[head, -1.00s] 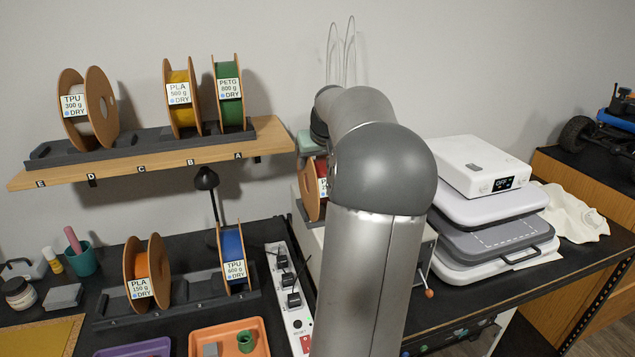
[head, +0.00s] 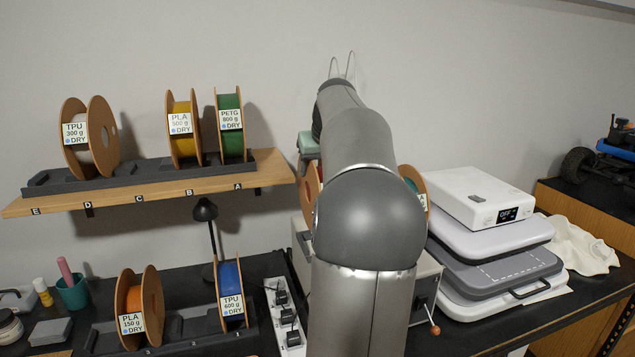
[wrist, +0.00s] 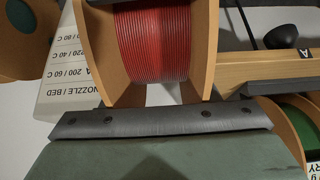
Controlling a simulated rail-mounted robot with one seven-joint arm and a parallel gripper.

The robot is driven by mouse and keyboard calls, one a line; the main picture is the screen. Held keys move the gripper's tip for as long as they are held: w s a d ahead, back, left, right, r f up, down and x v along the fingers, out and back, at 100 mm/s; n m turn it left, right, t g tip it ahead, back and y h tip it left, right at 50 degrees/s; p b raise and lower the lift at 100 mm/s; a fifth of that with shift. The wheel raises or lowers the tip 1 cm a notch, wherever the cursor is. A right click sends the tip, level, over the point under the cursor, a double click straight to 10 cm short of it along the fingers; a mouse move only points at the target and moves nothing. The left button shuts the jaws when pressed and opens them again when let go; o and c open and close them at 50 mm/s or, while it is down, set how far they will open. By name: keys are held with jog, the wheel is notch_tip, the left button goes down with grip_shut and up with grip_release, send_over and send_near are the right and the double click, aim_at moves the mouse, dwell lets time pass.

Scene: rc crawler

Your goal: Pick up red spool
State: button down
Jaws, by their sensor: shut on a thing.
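The red spool (wrist: 152,40) has tan flanges and red filament. It fills the upper middle of the wrist view, directly beyond the dark bar of my gripper (wrist: 160,117). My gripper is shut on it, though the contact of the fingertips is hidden.
A teal spool (head: 417,188) stands right of my arm. The wooden shelf (head: 275,173) holds white, yellow and green spools. Orange (head: 152,298) and blue (head: 230,275) spools stand below. A pale box with printed text (wrist: 62,68) lies under the red spool. White stacked equipment (head: 480,200) is right.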

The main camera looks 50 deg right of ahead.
jog(key=s+a+b, duration=0.6)
jog(key=s+a, duration=0.4)
jog(key=s, duration=0.5)
jog(key=shift+s+a+b, duration=0.3)
jog(key=shift+a+b, duration=0.05)
jog(key=shift+w, duration=0.1)
